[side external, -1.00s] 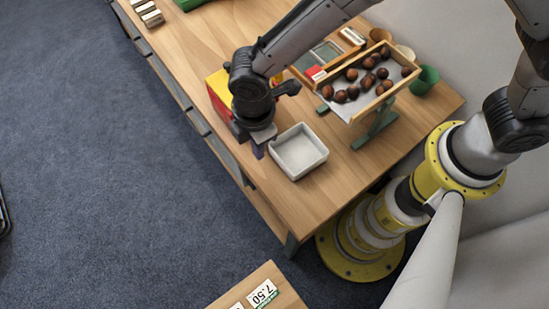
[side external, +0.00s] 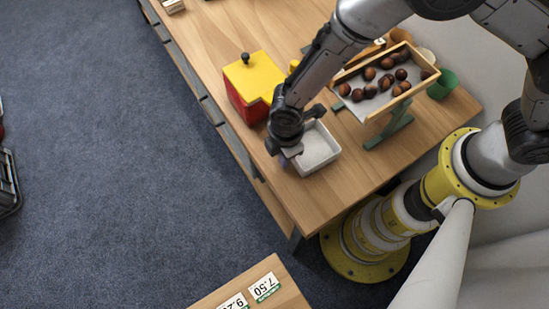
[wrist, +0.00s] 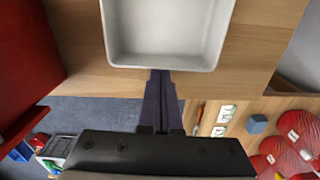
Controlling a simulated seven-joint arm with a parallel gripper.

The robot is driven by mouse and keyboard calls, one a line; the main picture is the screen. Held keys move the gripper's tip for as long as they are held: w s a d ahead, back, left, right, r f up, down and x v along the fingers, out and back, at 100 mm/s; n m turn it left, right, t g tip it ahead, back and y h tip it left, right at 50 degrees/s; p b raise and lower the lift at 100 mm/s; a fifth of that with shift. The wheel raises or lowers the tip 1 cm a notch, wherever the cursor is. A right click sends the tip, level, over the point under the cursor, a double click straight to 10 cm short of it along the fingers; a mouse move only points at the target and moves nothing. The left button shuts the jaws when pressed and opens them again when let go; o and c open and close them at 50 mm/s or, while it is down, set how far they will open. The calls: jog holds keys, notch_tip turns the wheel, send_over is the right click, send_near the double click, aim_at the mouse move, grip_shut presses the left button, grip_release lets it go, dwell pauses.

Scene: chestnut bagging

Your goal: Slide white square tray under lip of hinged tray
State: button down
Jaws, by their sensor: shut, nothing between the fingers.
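The white square tray (side external: 319,150) sits empty on the wooden table near its front edge. The hinged tray (side external: 423,79), wood-rimmed and tilted on green legs, holds several chestnuts and stands behind and right of the white tray, apart from it. My gripper (side external: 284,162) is at the white tray's left side and partly covers it. In the wrist view, the shut, empty fingers (wrist: 161,76) point at the near wall of the white tray (wrist: 168,61). They look very close to that wall; I cannot tell whether they touch.
A red box with a yellow lid (side external: 262,75) stands left of my gripper. A green cup (side external: 443,85) stands right of the hinged tray. Bare table (side external: 345,190) lies right of and in front of the white tray. A price-sign board (side external: 270,300) is below.

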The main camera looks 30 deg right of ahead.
aim_at(305, 154)
jog(key=shift+d, duration=0.3)
jog(key=d, duration=0.5)
jog(key=shift+s+d, duration=0.15)
jog(key=shift+d, duration=0.1)
